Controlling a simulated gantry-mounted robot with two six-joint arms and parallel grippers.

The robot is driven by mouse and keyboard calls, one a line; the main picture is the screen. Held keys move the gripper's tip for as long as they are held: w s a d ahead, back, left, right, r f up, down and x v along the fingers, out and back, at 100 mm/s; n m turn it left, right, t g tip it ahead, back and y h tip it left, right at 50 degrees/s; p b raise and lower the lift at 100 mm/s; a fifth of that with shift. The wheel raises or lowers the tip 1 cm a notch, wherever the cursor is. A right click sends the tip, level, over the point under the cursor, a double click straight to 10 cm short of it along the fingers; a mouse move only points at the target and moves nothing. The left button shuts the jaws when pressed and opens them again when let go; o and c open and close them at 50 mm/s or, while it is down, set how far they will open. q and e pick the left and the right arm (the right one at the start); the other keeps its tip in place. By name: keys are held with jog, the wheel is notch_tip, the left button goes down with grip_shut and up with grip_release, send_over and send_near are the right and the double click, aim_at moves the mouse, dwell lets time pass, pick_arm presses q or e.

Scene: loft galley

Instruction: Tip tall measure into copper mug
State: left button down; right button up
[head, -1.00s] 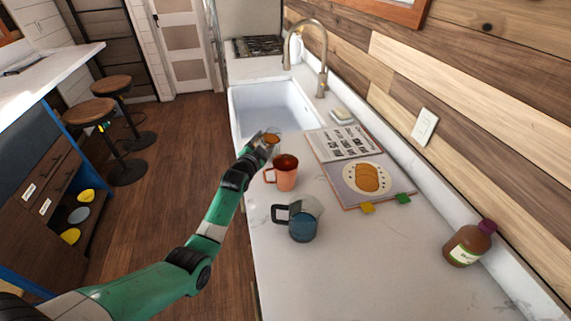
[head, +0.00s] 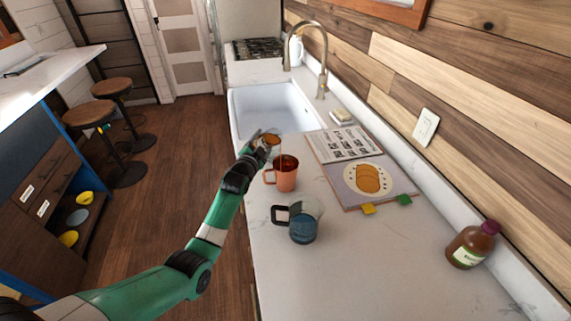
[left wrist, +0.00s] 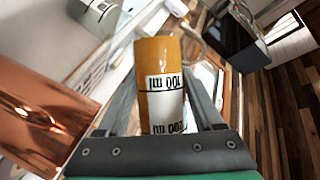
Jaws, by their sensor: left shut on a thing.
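The copper mug (head: 284,180) stands upright on the white counter, with dark reddish liquid inside. It also fills the left edge of the left wrist view (left wrist: 35,118). My left gripper (head: 265,140) is shut on the tall measure (head: 272,139), beyond the mug from the head camera. The measure is tilted toward the mug, and a thin amber stream falls from it into the mug. In the left wrist view the measure (left wrist: 162,85) sits between the fingers (left wrist: 160,110). It shows amber liquid and printed ml marks. My right gripper is not in view.
A glass jug (head: 302,222) with blue contents stands nearer than the mug. An open cookbook (head: 345,190) lies to the right. A brown bottle (head: 470,247) stands at the lower right. The sink (head: 272,102) lies beyond; the near counter is mostly clear.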

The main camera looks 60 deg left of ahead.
aim_at(266, 137)
pick_arm(q)
jog(key=shift+r+m, duration=0.3)
jog(key=shift+m, duration=0.1)
jog(key=shift+a+f+m+t+y+b, duration=0.15)
jog(key=shift+m+y+b, duration=0.2)
jog(key=shift+b, duration=0.35)
jog(key=shift+f+m+t+y+b, duration=0.15)
jog(key=shift+m+y+b, duration=0.15)
jog(key=shift+b, duration=0.35)
jog(key=shift+r+m+t, duration=0.3)
jog(key=shift+r+m, duration=0.4)
jog(key=shift+m, duration=0.15)
dwell(1.0)
jog(key=shift+w+d+f+m+t+b, duration=0.2)
jog(key=shift+d+m+t+b, duration=0.3)
jog(key=shift+m+b, duration=0.45)
dwell(1.0)
jog(key=shift+w+d+r+m+t+y+p, duration=0.1)
jog(key=shift+d+r+m+t+y+p, duration=0.25)
jog(key=shift+m, duration=0.3)
jog(key=shift+d+r+m+t+p, duration=0.15)
jog(key=shift+r+m+p, duration=0.25)
jog(key=shift+m, duration=0.2)
dwell(1.2)
